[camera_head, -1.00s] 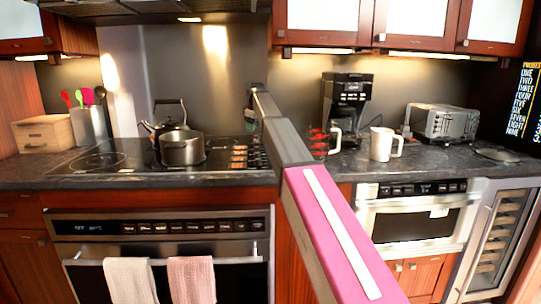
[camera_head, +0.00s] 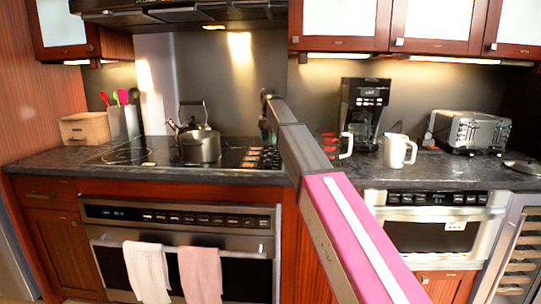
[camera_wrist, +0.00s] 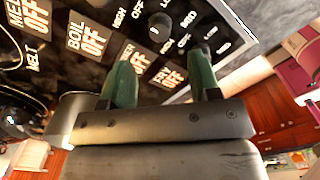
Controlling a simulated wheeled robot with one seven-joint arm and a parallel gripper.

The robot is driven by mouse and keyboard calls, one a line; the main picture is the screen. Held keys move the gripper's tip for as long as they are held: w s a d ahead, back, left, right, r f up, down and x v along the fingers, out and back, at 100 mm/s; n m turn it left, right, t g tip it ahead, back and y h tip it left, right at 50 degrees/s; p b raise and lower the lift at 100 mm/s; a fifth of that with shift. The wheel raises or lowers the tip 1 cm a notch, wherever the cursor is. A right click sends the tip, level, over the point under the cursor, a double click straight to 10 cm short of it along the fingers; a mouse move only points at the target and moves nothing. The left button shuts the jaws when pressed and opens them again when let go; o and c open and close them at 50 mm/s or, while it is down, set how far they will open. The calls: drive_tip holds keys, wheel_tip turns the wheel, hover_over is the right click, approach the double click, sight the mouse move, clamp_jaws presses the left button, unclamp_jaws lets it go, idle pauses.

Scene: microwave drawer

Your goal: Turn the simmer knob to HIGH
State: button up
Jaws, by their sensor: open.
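The cooktop's control panel (camera_head: 262,157) is at the right end of the black cooktop. A dark round knob (camera_wrist: 160,28) shows beyond the fingertips. I cannot tell which knob is the simmer one. My gripper (camera_wrist: 162,62) is open, its two green fingers apart over the panel with nothing seen held between them. In the head view my gripper (camera_head: 266,118) is small and dark, above the panel's back part.
A coffee maker (camera_head: 361,110), a white mug (camera_head: 397,151) and a toaster (camera_head: 470,131) stand on the right counter. Towels (camera_head: 148,270) hang from the oven handle.

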sight(269, 154)
wheel_tip(269, 154, down, 7)
drive_tip(key=shift+f, duration=0.2)
idle(0.3)
drive_tip(key=c, duration=0.9)
